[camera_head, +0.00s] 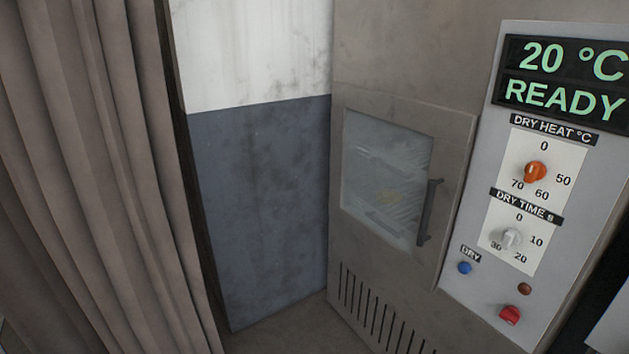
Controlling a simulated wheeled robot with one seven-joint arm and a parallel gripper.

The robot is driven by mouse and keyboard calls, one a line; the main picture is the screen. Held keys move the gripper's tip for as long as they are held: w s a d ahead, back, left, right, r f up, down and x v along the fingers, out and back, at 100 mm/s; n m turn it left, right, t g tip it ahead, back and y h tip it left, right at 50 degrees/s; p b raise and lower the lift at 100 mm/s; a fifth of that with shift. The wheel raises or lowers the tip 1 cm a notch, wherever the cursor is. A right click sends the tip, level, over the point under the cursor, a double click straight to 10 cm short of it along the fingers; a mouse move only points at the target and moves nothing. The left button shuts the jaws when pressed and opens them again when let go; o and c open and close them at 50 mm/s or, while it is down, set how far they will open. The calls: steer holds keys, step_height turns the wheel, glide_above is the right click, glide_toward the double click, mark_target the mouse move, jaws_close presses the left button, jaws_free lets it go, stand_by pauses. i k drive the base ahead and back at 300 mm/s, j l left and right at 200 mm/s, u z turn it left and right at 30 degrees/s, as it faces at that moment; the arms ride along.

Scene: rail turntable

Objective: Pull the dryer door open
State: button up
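The dryer door (385,104) is a grey-brown panel with a glass window (385,175), set in the front of the dryer cabinet (400,45). It looks shut, with its edge flush against the cabinet. A dark vertical bar handle (429,212) is on the door's right side. Something yellowish shows faintly through the glass, too unclear to name. My gripper is not in view.
Right of the door, a control panel (475,215) reads 20 °C and READY, with an orange knob (535,172), a grey knob (511,239), a blue button (464,268) and a red button (510,315). A brown curtain (90,170) hangs at left. A wall (260,190) stands between.

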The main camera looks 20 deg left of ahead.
mark_target(453, 131)
steer(key=u, duration=0.45)
steer(key=i+j+u, duration=0.1)
steer(key=i+u, duration=0.2)
steer(key=i, duration=0.15)
steer(key=i+u, duration=0.35)
steer(key=i+l, duration=0.05)
steer(key=i, duration=0.05)
